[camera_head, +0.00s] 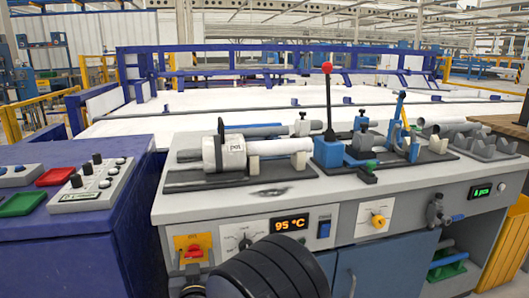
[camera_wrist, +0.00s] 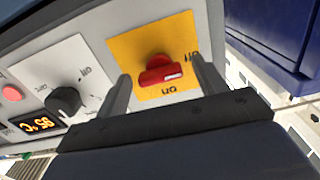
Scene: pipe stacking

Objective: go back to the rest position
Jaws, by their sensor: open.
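My gripper (camera_wrist: 160,68) is open in the wrist view, with its two grey fingers apart. Between the fingers I see a red rotary switch (camera_wrist: 160,76) on a yellow plate (camera_wrist: 185,33). The fingers do not appear closed on it; whether either touches the panel I cannot tell. In the head view the yellow plate (camera_head: 204,240) and red switch (camera_head: 193,252) are on the bench front at lower left. My dark arm covers the bottom middle there, and my fingers are not clear in that view.
Right of the switch are a dial (camera_head: 244,240) and a display (camera_head: 290,224) reading 95 °C. The workbench (camera_head: 330,190) carries a pipe clamp (camera_head: 224,152), a red-knobbed lever (camera_head: 327,68) and grey pipe holders (camera_head: 485,146). A blue console (camera_head: 75,240) stands close at left.

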